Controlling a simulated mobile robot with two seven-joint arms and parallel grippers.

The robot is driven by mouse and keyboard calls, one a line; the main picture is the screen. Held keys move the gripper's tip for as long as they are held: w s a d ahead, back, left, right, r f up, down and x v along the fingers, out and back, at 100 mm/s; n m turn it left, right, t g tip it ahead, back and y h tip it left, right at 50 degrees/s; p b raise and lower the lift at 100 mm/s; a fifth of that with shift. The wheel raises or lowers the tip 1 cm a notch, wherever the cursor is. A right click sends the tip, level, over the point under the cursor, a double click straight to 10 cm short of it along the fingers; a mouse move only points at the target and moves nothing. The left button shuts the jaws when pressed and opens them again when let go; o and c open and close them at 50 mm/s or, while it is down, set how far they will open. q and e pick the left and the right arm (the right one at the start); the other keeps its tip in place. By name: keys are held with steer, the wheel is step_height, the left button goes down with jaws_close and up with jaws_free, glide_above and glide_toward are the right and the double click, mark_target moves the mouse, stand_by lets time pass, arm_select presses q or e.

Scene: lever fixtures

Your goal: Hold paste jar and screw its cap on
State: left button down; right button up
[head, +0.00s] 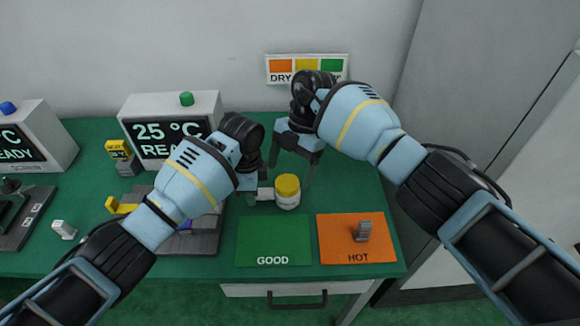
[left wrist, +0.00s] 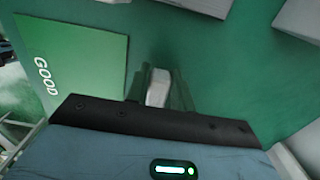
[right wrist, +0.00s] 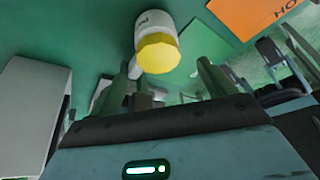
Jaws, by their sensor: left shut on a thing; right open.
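The paste jar (head: 287,201) is white and stands upright on the green table, with its yellow cap (head: 287,184) on top. I cannot tell how tightly the cap sits. A white handle-like piece (head: 265,194) reaches from the jar's left side. My left gripper (head: 254,190) is shut on this piece, which shows between its fingers in the left wrist view (left wrist: 158,88). My right gripper (head: 291,168) is open and empty above the jar. In the right wrist view the jar (right wrist: 160,25) and cap (right wrist: 158,53) appear beyond the open fingers (right wrist: 168,75).
A green GOOD mat (head: 274,236) and an orange HOT mat (head: 340,250) lie in front. A grey block (head: 363,231) stands on the orange mat. A 25 °C READY unit (head: 140,104) and a grey fixture (head: 205,240) are on the left. The table right of the jar is clear.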

mark_target(289, 182)
steer(key=shift+f, duration=0.1)
steer(key=shift+f, duration=1.4)
steer(key=c, duration=1.2)
steer(key=m, duration=0.1)
steer(key=m+t+y, duration=0.1)
steer(key=m, duration=0.1)
steer(key=shift+s+d, duration=0.15)
steer(key=shift+d, duration=0.05)
steer(key=o, duration=1.1)
steer(key=shift+m, duration=0.4)
steer(key=shift+o, duration=0.2)
